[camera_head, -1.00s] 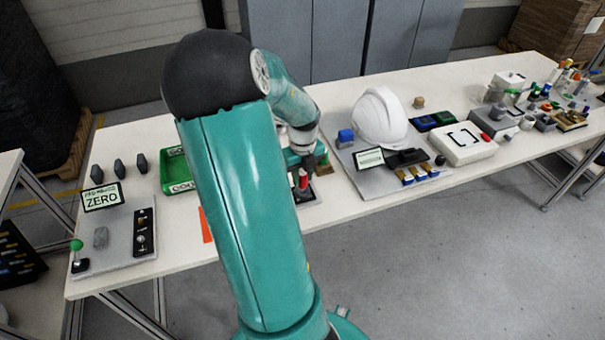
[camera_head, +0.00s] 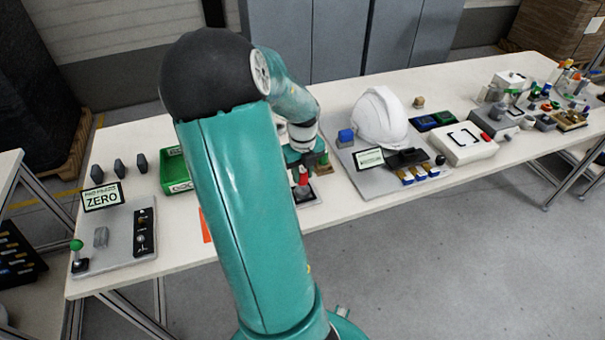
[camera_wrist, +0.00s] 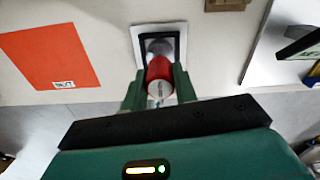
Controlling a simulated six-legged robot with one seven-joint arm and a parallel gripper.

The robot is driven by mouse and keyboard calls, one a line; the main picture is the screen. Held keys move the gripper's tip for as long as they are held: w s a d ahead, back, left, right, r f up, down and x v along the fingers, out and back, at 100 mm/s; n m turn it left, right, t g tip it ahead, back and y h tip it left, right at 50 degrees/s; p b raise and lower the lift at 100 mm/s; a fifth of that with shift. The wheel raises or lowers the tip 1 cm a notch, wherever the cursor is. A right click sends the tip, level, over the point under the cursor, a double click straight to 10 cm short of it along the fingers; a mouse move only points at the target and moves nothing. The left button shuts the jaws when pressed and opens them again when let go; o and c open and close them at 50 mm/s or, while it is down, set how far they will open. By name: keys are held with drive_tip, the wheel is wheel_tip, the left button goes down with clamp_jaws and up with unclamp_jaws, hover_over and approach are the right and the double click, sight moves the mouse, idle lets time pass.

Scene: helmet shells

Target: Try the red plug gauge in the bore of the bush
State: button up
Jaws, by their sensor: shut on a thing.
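The red plug gauge (camera_wrist: 159,70) is between the fingers of my gripper (camera_wrist: 159,88) in the wrist view, and the fingers are shut on it. In the head view the red gauge (camera_head: 303,177) shows small below my wrist, with my gripper (camera_head: 303,168) around it. The grey bush (camera_wrist: 160,47) sits in a dark square frame on a white plate, just beyond the gauge in the wrist view. The gauge overlaps the bush there, and its lower end and the bore are hidden. I cannot tell whether the gauge is in the bore.
An orange-red card (camera_wrist: 50,58) marked NEXT lies left of the bush. A grey board (camera_head: 362,178) with a white helmet shell (camera_head: 380,118) stands to the right. A green tray (camera_head: 178,180) and a ZERO display (camera_head: 102,197) are to the left. The table's front edge is close.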

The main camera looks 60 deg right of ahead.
drive_tip(key=shift+r, duration=2.45)
drive_tip(key=shift+w+d, duration=0.1)
drive_tip(key=shift+d, duration=0.05)
